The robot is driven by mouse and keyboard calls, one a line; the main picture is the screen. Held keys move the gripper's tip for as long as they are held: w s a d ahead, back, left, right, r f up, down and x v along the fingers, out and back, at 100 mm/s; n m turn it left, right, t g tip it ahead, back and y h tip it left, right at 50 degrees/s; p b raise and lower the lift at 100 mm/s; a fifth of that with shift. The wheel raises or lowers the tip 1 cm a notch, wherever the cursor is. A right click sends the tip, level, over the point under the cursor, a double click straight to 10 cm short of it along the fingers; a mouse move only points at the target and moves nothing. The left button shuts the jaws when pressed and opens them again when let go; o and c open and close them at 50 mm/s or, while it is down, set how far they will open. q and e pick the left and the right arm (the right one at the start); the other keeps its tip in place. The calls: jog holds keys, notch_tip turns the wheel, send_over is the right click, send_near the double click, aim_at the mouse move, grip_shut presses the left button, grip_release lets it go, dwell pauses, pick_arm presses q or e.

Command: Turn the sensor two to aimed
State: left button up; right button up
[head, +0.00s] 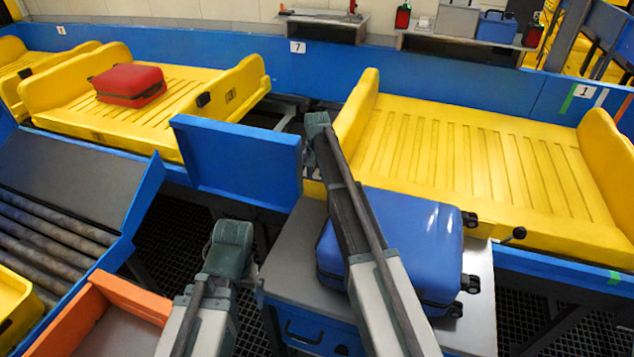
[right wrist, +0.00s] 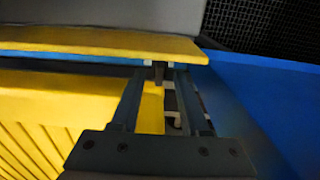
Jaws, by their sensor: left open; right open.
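I cannot pick out a part marked as sensor two. My right gripper (head: 318,122) is beside the right end of the blue panel, near the yellow tray's left edge; its fingers are hard to see there. In the right wrist view the right gripper (right wrist: 162,72) is open, with two fingers apart. A small dark upright piece (right wrist: 158,76) shows between the fingertips, with pale parts below it; I cannot tell what it is or whether it is touched. My left gripper (head: 230,240) is low over the dark mesh floor, its fingers hidden from view.
A blue suitcase (head: 415,240) lies on a grey stand, partly behind my right arm. A red suitcase (head: 130,84) lies on the left yellow tray (head: 60,118). The right yellow tray (head: 470,160) is empty. A blue panel (head: 235,160) stands between them. A black ball-ended lever (head: 516,234) is at right.

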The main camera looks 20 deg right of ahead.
notch_tip(320, 180, up, 11)
jog(key=p, duration=1)
jog(key=shift+r, duration=0.15)
jog(key=s+a+n, duration=0.3)
jog(key=s+a, duration=0.2)
jog(key=s, duration=0.6)
jog(key=s+a+f+n+b, duration=0.1)
jog(key=s+a+n, duration=0.3)
jog(key=s, duration=0.8)
jog(key=s+a+n+h, duration=0.1)
jog(key=s+a+n, duration=0.2)
jog(key=s+a, duration=0.4)
jog(key=s, duration=0.5)
jog(key=shift+s+f+n, duration=0.2)
jog(key=shift+f+n, duration=0.1)
